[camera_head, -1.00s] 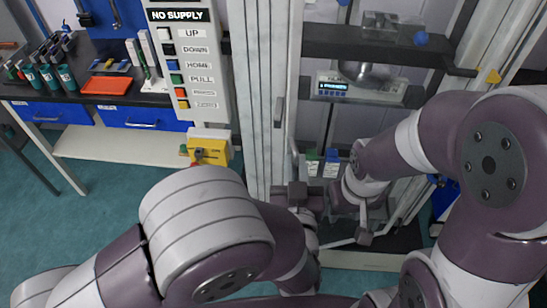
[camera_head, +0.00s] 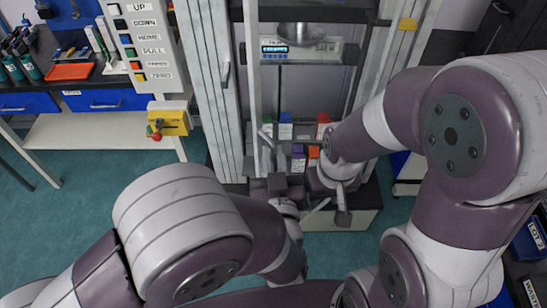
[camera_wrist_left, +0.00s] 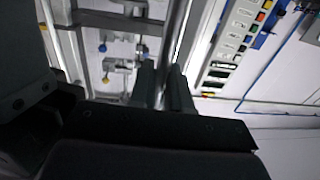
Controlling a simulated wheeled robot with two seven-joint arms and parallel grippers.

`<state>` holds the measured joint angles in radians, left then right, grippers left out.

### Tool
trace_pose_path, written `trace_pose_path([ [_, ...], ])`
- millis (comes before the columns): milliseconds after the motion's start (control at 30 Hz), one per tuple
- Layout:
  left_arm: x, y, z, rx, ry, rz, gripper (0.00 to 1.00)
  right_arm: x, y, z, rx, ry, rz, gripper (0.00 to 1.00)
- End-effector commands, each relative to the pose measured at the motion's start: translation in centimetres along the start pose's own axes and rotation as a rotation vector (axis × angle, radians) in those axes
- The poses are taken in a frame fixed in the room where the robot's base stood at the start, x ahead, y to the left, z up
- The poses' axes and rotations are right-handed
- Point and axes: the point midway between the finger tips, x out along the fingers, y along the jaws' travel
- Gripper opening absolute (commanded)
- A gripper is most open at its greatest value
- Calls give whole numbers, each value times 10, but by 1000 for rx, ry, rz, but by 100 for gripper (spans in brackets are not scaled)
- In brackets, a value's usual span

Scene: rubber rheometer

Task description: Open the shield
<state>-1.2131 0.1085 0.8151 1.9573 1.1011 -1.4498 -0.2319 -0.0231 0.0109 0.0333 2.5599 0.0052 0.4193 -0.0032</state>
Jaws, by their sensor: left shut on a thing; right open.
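The shield (camera_head: 251,75) shows in the head view as a pale upright frame edge at the front of the tall testing machine; its pane is clear and hard to make out. My left gripper (camera_head: 270,185) is low at the front of the machine, by the shield's pale bar. In the left wrist view its dark fingers (camera_wrist_left: 163,88) are close together on the pale bar of the shield (camera_wrist_left: 172,48). The exact grip is in shadow. My right gripper (camera_head: 331,208) is open and empty, right of the left gripper and in front of the machine's lower part.
A grey display unit (camera_head: 300,50) sits inside the machine. Several coloured boxes, such as a purple one (camera_head: 298,158), stand low inside. A button panel (camera_head: 139,45) and a yellow box (camera_head: 169,118) are at left. Open floor (camera_head: 75,205) lies at left.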

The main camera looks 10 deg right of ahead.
Motion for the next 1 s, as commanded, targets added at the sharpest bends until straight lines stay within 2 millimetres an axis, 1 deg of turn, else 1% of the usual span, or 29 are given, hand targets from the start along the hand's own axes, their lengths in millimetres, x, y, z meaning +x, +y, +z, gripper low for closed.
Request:
trace_pose_path([
  [167, 0, 1, -1, -3, 1, 2, 0, 0, 0, 0, 0, 0, 0, 43],
  [200, 0, 1, -1, -3, 1, 2, 30, 0, 0, 0, 0, 0, 0, 43],
  [467, 0, 1, -1, -2, 1, 1, 31, 0, 0, 0, 0, 0, 0, 43],
  [533, -3, 1, 0, -2, 1, 3, 31, 1, 0, 0, 0, 0, 0, 43],
  [633, -20, 2, 2, -3, 0, 7, 31, 6, 0, 1, 0, 0, 0, 43],
  [800, -56, 3, 2, -3, 0, 8, 31, 14, 0, 2, 0, 0, 0, 43],
  [900, -69, 3, 1, -3, 1, 5, 31, 15, 0, 2, 0, 0, 0, 43],
  [1000, -74, 2, 0, -2, 1, 3, 31, 15, 0, 2, 0, 0, 0, 43],
])
